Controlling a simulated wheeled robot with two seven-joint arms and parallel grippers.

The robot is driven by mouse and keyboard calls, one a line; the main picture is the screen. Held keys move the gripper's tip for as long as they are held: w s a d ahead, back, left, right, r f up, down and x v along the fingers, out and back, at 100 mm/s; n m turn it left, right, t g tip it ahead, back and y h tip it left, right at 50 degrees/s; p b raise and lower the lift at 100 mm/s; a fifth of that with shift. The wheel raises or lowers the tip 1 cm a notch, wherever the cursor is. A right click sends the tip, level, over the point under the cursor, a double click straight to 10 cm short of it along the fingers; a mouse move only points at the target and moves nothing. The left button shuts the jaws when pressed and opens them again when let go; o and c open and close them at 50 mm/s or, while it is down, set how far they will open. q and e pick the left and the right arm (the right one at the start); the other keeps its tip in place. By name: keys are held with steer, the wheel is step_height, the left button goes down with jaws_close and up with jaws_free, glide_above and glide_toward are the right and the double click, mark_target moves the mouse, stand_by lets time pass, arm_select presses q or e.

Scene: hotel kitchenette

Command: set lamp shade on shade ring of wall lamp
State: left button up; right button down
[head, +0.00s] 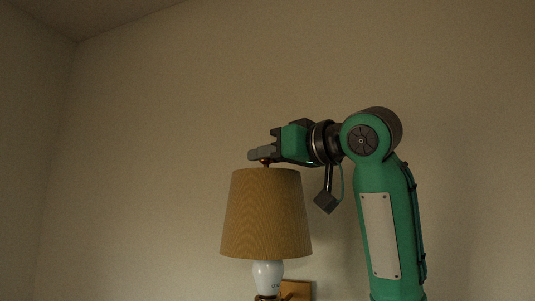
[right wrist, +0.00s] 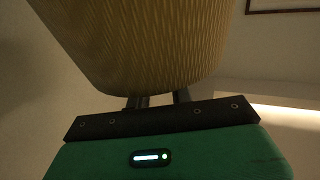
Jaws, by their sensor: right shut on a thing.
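The lamp shade (head: 265,215) is a tan, ribbed cone, narrow end up, upright in the head view. It also fills the top of the right wrist view (right wrist: 145,45). My right gripper (head: 260,155) is above the shade's top, shut on the small reddish knob (head: 265,163) there. The wall lamp (head: 267,274) shows below the shade as a white rounded body with a reddish-brown fitting under it. The shade's lower rim overlaps the top of the white body in the picture. The shade ring is hidden, so I cannot tell whether the shade rests on it. My left gripper is out of view.
A wooden wall plate (head: 296,290) shows behind the lamp at the bottom edge. The beige wall around the shade is bare, with free room to the left and above. A dark frame edge (right wrist: 285,8) shows in the right wrist view.

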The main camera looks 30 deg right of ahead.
steer(key=shift+w+d+f+b, duration=0.1)
steer(key=shift+f+b, duration=0.3)
steer(key=shift+f, duration=0.3)
steer(key=shift+s+f+b, duration=0.2)
steer(key=shift+f+b, duration=0.4)
steer(key=shift+f, duration=0.1)
steer(key=shift+w+f+b, duration=0.15)
steer(key=shift+f+b, duration=0.45)
steer(key=shift+f, duration=0.2)
steer(key=shift+f+b, duration=1.7)
steer(key=shift+f, duration=0.4)
steer(key=shift+f+b, duration=0.35)
steer(key=shift+f, duration=0.15)
steer(key=c, duration=1.1)
jaws_free()
steer(key=shift+c, duration=0.2)
steer(key=b+v, duration=0.4)
steer(key=v, duration=1)
